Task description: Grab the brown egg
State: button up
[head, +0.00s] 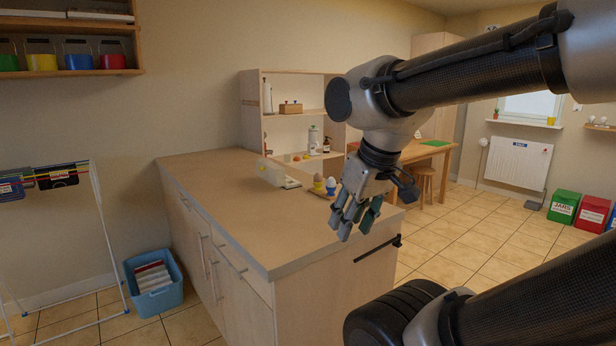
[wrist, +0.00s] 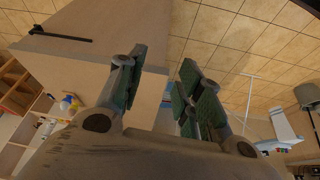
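The brown egg (head: 318,178) sits in a yellow egg cup (head: 318,187) on a small board near the right edge of the wooden counter (head: 220,215). A white egg (head: 332,181) in a blue egg cup (head: 331,191) stands just right of it. My gripper (head: 357,222) hangs in the air to the right of and nearer than the cups, fingers pointing down. In the wrist view my gripper (wrist: 163,66) is open with nothing between its fingers. The egg cups show small at the far left of that view, where I cannot clearly pick out the brown egg.
A pale see-through box (head: 270,172) stands left of the egg cups. An open shelf unit (head: 290,110) rises behind the counter. A dark rail (head: 378,248) sticks out from the counter's right side. The counter's front top is clear.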

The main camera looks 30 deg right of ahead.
aim_at(318, 178)
jog(key=i+l, duration=0.15)
jog(key=l, duration=0.25)
jog(key=i+l, duration=0.15)
jog(key=l, duration=0.25)
jog(key=i+l+u, duration=0.1)
jog(key=l, duration=0.25)
jog(key=i+l, duration=0.15)
jog(key=l, duration=0.25)
jog(key=i+l, duration=0.1)
jog(key=l, duration=0.3)
jog(key=i+l, duration=0.15)
jog(key=l, duration=0.25)
jog(key=i+l+u, duration=0.1)
jog(key=l, duration=0.3)
jog(key=i+l, duration=0.15)
jog(key=l, duration=0.25)
